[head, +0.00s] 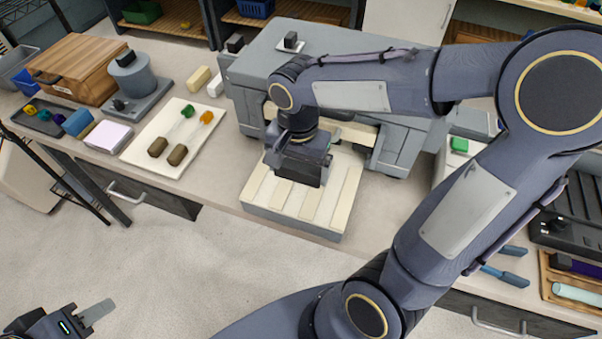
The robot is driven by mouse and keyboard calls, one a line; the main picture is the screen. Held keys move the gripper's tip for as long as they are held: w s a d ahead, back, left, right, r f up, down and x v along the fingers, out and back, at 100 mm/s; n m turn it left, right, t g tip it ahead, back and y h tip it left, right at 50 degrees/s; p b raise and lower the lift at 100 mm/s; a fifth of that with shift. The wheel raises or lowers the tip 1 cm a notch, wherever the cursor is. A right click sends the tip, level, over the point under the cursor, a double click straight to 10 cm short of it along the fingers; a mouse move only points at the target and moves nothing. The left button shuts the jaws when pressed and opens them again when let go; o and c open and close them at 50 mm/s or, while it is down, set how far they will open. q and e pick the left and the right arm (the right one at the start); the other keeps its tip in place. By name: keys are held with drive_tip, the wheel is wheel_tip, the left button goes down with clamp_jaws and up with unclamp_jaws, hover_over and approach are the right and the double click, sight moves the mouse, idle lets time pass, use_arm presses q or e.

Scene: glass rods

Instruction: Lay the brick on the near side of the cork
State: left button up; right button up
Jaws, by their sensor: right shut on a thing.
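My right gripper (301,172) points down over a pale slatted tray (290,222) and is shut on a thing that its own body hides. I cannot tell whether that thing is the brick. I cannot clearly pick out the cork. Two brown stubby pieces (177,155) lie at the near end of a cream board (139,135), with thin clear rods running from them to a green piece (188,111) and an orange piece (206,117). Two cream blocks (195,79) stand behind the board. My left gripper (92,318) is at the bottom left, away from the bench, with its jaws only partly in view.
A large grey machine (262,60) stands behind the slatted tray. A wooden box (82,66) and a grey round device (133,75) are at the left. Blue-handled tools (505,275) lie at the right. Bare bench shows between board and tray.

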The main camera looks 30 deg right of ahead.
sight(301, 188)
drive_tip(key=shift+w+d+f, duration=0.1)
drive_tip(key=shift+d+f, duration=0.1)
drive_tip(key=shift+f, duration=0.05)
drive_tip(key=shift+w+d+f, duration=0.1)
drive_tip(key=shift+d+f, duration=0.05)
drive_tip(key=shift+f, duration=0.8)
drive_tip(key=shift+w+d+f, duration=0.1)
drive_tip(key=shift+f, duration=0.8)
drive_tip(key=shift+f+b, duration=0.45)
drive_tip(key=shift+b, duration=0.05)
drive_tip(key=o, duration=0.8)
drive_tip(key=shift+r, duration=0.1)
